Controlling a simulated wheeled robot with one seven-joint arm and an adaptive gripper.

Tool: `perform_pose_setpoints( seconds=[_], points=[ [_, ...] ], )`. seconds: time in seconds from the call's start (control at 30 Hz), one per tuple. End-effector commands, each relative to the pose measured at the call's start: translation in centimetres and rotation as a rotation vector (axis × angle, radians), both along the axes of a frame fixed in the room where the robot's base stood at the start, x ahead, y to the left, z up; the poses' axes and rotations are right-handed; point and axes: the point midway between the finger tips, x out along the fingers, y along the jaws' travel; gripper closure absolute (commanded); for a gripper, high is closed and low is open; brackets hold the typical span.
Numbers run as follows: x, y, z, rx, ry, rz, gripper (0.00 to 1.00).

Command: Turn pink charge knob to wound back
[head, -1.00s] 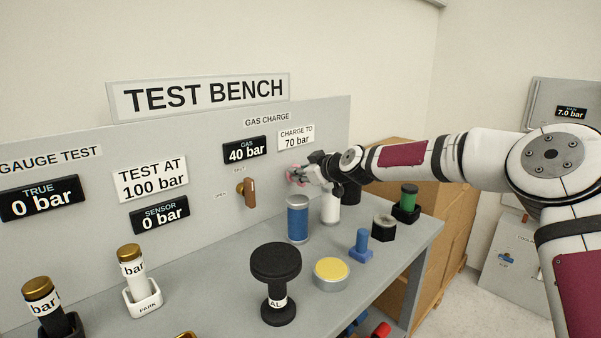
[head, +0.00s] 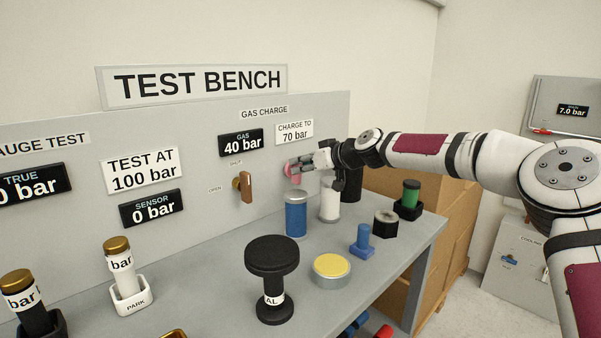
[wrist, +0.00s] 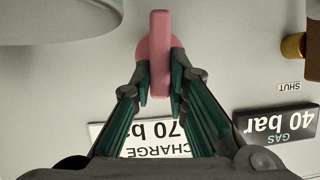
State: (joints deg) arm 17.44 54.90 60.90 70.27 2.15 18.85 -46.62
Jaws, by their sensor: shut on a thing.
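The pink charge knob (head: 291,170) is on the grey back panel, below the "CHARGE TO 70 bar" sign (head: 294,131). In the wrist view the knob (wrist: 160,50) has a round base and a long bar grip, which runs up and down the picture. My gripper (wrist: 160,92) is shut on the lower part of this bar, one finger on each side. In the head view my gripper (head: 300,165) reaches the knob from the right and partly hides it. The gas display (head: 241,142) reads 40 bar.
A brown valve handle (head: 245,187) marked OPEN and SHUT is left of the knob. A blue cylinder (head: 296,214), a white cylinder (head: 329,201) and a black one (head: 351,186) stand on the bench below my gripper. A black spool-shaped object (head: 273,275) stands nearer.

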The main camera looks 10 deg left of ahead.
Motion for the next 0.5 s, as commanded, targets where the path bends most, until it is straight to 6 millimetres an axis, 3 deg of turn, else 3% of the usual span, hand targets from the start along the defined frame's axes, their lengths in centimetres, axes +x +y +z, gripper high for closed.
perform_pose_setpoints(
  seconds=[0.5],
  points=[
    [0.79, -0.55, -0.55, 0.273, 0.352, 0.0, 1.0]
  ],
)
